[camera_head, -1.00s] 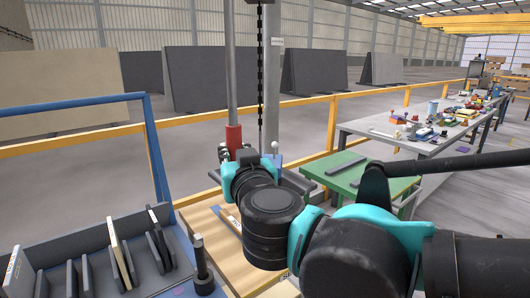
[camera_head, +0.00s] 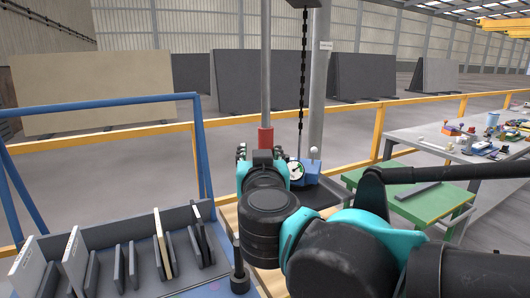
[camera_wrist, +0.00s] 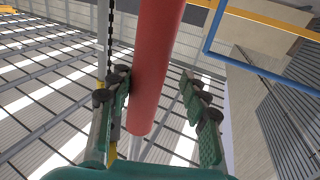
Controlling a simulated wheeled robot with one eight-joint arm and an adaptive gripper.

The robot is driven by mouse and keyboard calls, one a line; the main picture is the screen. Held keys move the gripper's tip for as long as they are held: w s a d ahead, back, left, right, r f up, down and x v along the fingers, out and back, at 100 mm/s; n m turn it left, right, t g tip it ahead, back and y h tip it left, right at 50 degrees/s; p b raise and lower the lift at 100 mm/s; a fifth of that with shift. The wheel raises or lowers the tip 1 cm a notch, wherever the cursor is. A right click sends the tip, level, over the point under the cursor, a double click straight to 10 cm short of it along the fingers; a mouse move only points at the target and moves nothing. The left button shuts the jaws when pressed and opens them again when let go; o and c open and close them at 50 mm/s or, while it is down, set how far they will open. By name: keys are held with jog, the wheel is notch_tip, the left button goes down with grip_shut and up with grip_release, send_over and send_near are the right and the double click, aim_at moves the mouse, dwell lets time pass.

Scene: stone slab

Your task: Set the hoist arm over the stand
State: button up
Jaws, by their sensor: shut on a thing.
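My gripper (camera_head: 264,156) is shut on the red handle (camera_head: 265,137) at the lower end of a grey vertical rod (camera_head: 265,70). In the wrist view the red handle (camera_wrist: 158,55) runs between the green finger pads of my gripper (camera_wrist: 155,88), nearer the left one. At the top edge of the head view is a dark piece (camera_head: 303,3), perhaps part of the hoist arm, with a black chain (camera_head: 303,70) hanging from it. A blue piece (camera_head: 308,172) is below the chain. A green table (camera_head: 425,203), possibly the stand, is at right; I cannot tell for sure.
A grey post (camera_head: 318,80) rises behind the chain. A blue frame (camera_head: 197,135) and a rack with upright tiles (camera_head: 165,245) are at left. A yellow rail (camera_head: 378,130) runs behind. A cluttered workbench (camera_head: 440,146) is at far right. Open floor lies beyond the rail.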

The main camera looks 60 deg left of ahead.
jog(key=shift+o, duration=1.4)
jog(key=shift+s, duration=0.3)
jog(key=shift+d, duration=0.1)
jog(key=shift+w, duration=0.2)
jog(key=v, duration=1.2)
